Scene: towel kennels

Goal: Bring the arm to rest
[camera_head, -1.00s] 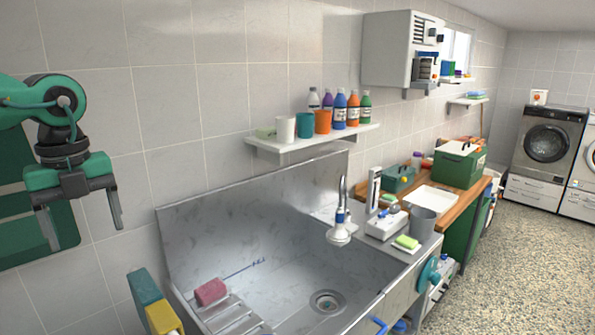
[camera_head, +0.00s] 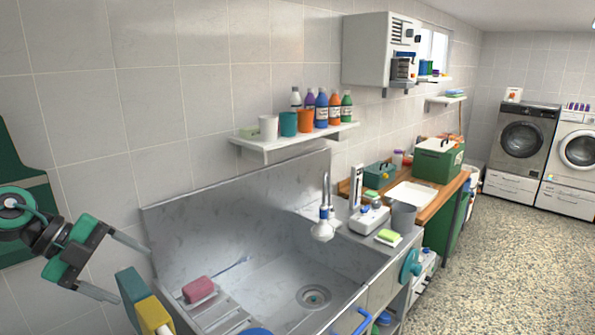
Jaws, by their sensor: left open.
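My left gripper (camera_head: 123,271) is at the lower left, green and dark grey, with its two grey fingers spread apart. It points to the right and holds nothing. It is in front of the tiled wall, left of the steel sink (camera_head: 240,200). A teal and yellow block-like thing (camera_head: 143,300) stands close to the right of its fingertips; I cannot tell whether they touch. My right gripper is not in view.
A wall shelf (camera_head: 290,141) holds cups and several bottles. A wooden counter (camera_head: 418,206) with a green box (camera_head: 438,161) follows. The speckled floor (camera_head: 500,260) at right is clear.

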